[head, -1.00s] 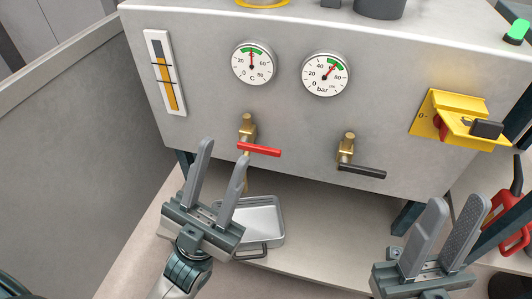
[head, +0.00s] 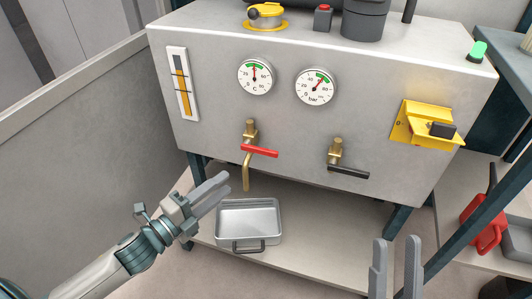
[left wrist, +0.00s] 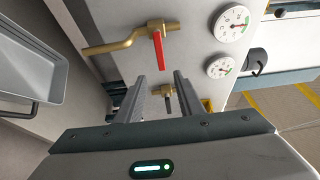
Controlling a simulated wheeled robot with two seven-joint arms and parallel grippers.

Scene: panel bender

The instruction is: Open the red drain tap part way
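The red drain tap handle (head: 259,151) sits on a brass valve (head: 250,133) low on the grey tank front, lying nearly crosswise with its free end to the right. A brass spout (head: 246,174) bends down from the valve. In the left wrist view the red handle (left wrist: 158,48) lies beyond my fingertips. My left gripper (head: 222,187) is below and left of the tap, apart from it; its fingers stand apart with nothing between them in the left wrist view (left wrist: 160,85). My right gripper (head: 396,245) is at the bottom right, open and empty, fingers pointing up.
A black-handled tap (head: 348,171) is to the right of the red one. A metal tray (head: 249,217) stands on the shelf below the spout. A yellow switch cover (head: 423,124) juts out at right, with a red can (head: 485,224) below it.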

